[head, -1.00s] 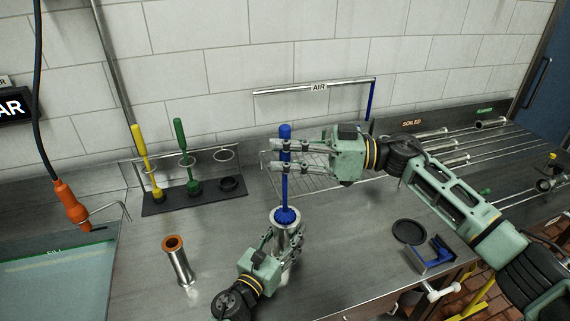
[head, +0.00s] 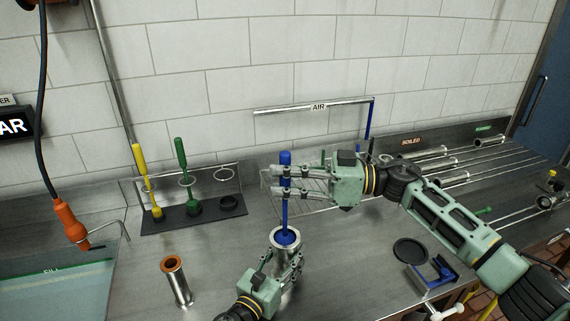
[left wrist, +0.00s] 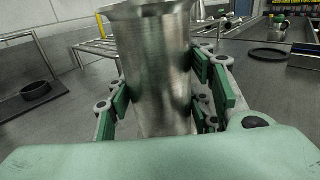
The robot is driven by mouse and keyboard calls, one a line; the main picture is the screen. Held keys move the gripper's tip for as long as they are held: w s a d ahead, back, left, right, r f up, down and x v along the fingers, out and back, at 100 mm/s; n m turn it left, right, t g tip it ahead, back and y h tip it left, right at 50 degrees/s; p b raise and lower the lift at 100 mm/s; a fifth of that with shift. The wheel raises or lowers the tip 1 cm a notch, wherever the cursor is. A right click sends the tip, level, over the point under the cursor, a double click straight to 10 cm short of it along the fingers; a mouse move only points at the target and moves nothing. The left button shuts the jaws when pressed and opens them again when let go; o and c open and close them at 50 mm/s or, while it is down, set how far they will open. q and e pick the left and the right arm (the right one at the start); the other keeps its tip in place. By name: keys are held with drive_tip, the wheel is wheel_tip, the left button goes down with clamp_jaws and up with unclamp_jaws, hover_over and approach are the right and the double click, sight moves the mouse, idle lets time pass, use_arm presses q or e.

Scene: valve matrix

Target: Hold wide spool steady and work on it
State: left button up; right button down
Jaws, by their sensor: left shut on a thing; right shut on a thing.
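The wide spool (head: 277,237) is a silver metal tube with a flared rim, upright on the steel bench. My left gripper (head: 287,270) is shut around its body below the rim. In the left wrist view the spool (left wrist: 158,75) stands between the green finger pads (left wrist: 165,95). My right gripper (head: 284,181) is shut on the upper handle of a blue brush (head: 285,212), above the spool. The brush is upright, its blue head inside the spool's mouth. The spool's lower end is mostly hidden by my left gripper.
A narrower spool (head: 178,283) with an orange mouth stands to the left. A rack (head: 165,222) holds a yellow brush (head: 143,170) and a green brush (head: 183,165). A black disc (head: 410,251) and blue bracket (head: 437,265) lie at right. The fill basin (head: 55,290) is at left.

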sight(285, 159)
wheel_tip(285, 159, down, 10)
drive_tip(key=shift+r, duration=0.1)
idle(0.4)
drive_tip(key=shift+r, duration=0.1)
wheel_tip(285, 159, up, 14)
drive_tip(key=shift+f, duration=0.1)
idle(0.8)
drive_tip(key=shift+r, duration=3.7)
